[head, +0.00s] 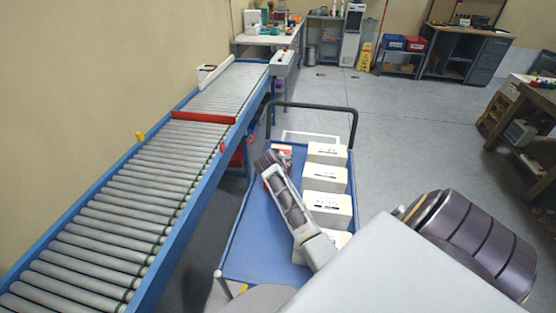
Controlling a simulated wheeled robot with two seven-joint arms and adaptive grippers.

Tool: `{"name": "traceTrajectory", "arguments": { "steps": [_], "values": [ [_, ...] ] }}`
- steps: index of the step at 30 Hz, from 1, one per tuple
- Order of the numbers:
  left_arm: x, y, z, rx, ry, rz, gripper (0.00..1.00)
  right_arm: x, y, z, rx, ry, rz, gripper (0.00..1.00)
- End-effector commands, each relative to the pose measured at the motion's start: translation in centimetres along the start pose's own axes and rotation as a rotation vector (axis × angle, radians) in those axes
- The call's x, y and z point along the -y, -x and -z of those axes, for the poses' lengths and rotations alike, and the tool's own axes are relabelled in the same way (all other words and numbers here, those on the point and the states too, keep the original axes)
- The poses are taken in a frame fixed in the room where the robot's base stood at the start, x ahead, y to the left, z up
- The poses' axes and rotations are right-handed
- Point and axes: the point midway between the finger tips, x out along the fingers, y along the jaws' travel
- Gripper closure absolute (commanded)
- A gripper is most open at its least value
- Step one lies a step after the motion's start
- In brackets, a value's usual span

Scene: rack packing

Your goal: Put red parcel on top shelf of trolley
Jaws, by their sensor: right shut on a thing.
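The trolley (252,238) stands in the middle, with a blue top shelf and a black handle at its far end. My right gripper (267,163) reaches over the far left part of this shelf and is shut on the red parcel (284,150). Only small red and pale patches of the parcel show beside the fingers; my gripper hides the rest. I cannot tell whether the parcel touches the shelf. My left gripper is not in view.
Several white boxes (325,178) stand in a row along the shelf's right side. The shelf's near left part is bare. A roller conveyor (110,215) with a red crossbar (204,117) runs along the left. A workbench (270,37) stands behind; open floor lies right.

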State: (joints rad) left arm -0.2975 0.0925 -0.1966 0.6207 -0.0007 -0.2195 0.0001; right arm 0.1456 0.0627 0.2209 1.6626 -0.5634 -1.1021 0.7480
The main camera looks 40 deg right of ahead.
Motion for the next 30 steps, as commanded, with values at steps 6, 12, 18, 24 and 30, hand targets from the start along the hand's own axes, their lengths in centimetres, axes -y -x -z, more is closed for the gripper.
{"name": "traceTrajectory", "arguments": {
  "steps": [6,12,18,24,30],
  "values": [
    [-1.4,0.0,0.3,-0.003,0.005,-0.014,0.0,0.1,0.1,0.2,-0.004,-0.001,0.002,0.61],
    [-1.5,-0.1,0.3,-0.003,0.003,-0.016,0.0,0.1,-0.1,-0.1,-0.001,-0.001,0.001,0.16],
    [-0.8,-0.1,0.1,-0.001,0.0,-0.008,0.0,0.1,-0.1,-0.1,-0.001,-0.001,0.001,0.0],
    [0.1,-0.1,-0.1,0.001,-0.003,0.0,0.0,0.1,-0.1,-0.1,-0.001,-0.001,0.001,0.0],
    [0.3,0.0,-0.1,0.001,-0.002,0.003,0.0,0.0,0.0,0.1,-0.001,-0.001,0.001,0.0]
  ]
}}
